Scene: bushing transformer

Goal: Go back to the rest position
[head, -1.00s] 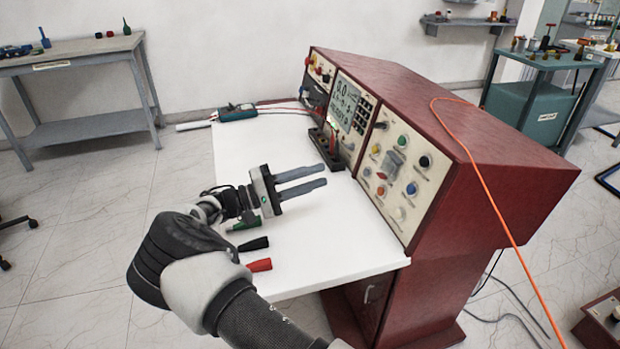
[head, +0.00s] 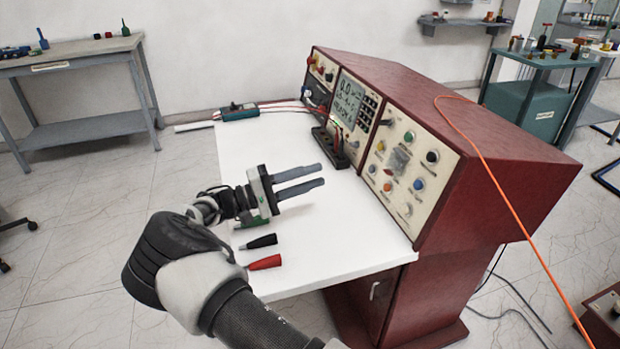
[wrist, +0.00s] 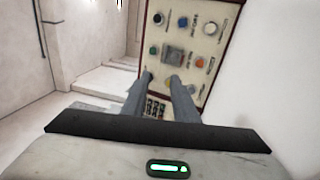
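My gripper (head: 322,177) is open and empty, held above the white worktop (head: 275,240) of the red test console (head: 440,120). Its two grey fingers are apart and point right toward the console's control panel. In the wrist view the gripper's fingers (wrist: 158,85) show apart, with nothing between them and the panel with coloured knobs (wrist: 185,45) beyond. My arm reaches in from the bottom of the head view.
A black probe (head: 262,241) and a red probe (head: 265,262) lie on the worktop below my gripper. A black socket block (head: 330,148) stands by the console. An orange cable (head: 500,185) hangs over the console.

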